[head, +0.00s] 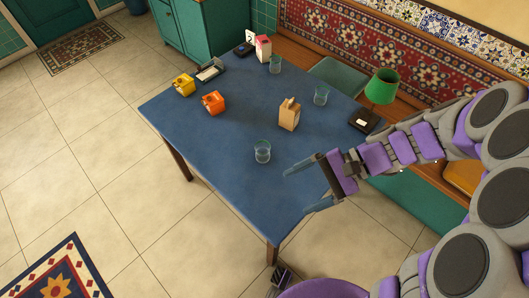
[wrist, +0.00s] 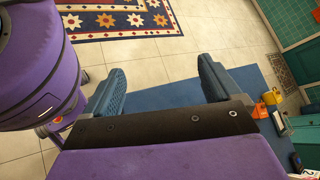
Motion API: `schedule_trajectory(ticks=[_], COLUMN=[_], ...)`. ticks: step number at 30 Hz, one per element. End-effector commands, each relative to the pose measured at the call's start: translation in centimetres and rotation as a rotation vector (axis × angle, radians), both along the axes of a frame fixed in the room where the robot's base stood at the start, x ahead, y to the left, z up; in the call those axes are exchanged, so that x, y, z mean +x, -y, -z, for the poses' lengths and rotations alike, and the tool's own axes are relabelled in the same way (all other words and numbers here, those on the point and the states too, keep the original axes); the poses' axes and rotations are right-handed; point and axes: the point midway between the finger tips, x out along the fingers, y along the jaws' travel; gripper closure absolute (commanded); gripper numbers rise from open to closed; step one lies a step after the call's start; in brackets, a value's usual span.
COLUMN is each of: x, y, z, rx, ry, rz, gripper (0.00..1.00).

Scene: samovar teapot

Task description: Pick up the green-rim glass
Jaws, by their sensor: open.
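Three clear glasses stand upright on the blue table (head: 225,135). The nearest glass (head: 262,151) is near the front middle, with a faint teal rim. Another glass (head: 321,96) stands at the right and a third glass (head: 275,64) at the far end. All their rims look slightly greenish, so I cannot tell for sure which is the green-rim one. My gripper (head: 297,189) is open and empty over the table's right front part, right of and apart from the nearest glass. In the wrist view my gripper (wrist: 160,72) has nothing between its fingers, and no glass shows.
A brown carton (head: 289,114) stands between the glasses. An orange box (head: 213,103) and a yellow box (head: 184,85) are at the left, a pink-and-white carton (head: 263,48) at the back. A green lamp (head: 381,87) stands at the right edge. The table's front left is clear.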

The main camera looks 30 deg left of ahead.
Motion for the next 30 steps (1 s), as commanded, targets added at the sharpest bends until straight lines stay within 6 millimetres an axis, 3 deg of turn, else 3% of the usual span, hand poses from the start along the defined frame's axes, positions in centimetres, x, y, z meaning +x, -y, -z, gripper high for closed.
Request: schedule_trajectory(ticks=[6,17,30], x=[2.8,7.8,13.6], y=[-2.9,-5.8,-8.2], z=[0.9,3.7,10.3], rx=[0.086,0.207,0.292], ry=[-0.126,-0.323,-0.534], rz=[0.087,0.261,0.51], gripper=[0.09,0.09,0.09])
